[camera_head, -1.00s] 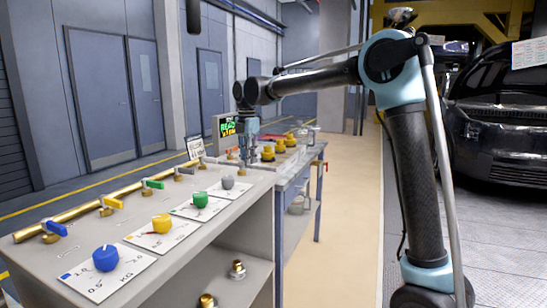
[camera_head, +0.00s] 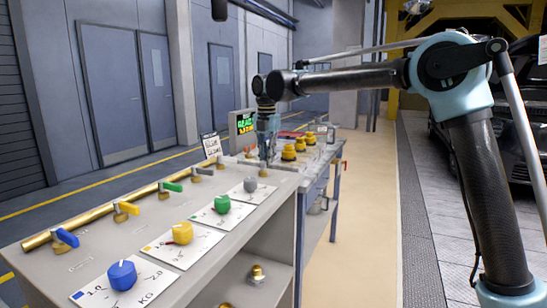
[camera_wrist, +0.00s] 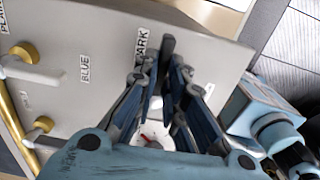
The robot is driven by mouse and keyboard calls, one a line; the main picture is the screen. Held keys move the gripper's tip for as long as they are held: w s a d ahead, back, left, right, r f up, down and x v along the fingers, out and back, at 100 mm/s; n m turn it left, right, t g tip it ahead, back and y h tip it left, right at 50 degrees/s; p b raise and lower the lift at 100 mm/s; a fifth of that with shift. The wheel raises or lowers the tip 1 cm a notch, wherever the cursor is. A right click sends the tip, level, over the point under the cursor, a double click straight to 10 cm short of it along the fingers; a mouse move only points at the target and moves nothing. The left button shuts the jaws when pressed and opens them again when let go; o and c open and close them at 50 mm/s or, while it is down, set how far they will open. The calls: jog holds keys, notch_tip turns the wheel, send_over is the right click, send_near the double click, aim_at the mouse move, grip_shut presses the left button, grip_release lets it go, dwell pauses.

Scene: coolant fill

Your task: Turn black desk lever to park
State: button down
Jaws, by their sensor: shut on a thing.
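My gripper (camera_head: 265,157) points down at the far end of the grey desk, over a small brass fitting (camera_head: 263,173). In the wrist view my gripper (camera_wrist: 165,80) has its fingers close together around a narrow dark piece, which appears to be the black desk lever (camera_wrist: 168,46). Much of the lever is hidden by the fingers. A "PARK" label (camera_wrist: 141,42) lies just left of the fingertips, and a "BLUE" label (camera_wrist: 85,68) lies farther left.
Blue (camera_head: 66,238), yellow (camera_head: 126,208) and green (camera_head: 172,186) valve levers sit along a brass pipe at the desk's left. Blue (camera_head: 122,275), yellow (camera_head: 182,233), green and grey knobs line the front. A lit screen (camera_head: 243,122) stands behind.

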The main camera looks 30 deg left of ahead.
jog(key=shift+s+f, duration=0.1)
jog(key=shift+s, duration=0.3)
jog(key=c, duration=1.7)
grip_release()
jog(key=shift+s, duration=0.1)
jog(key=shift+o, duration=0.2)
jog(key=shift+w, duration=0.2)
notch_tip(320, 180, up, 12)
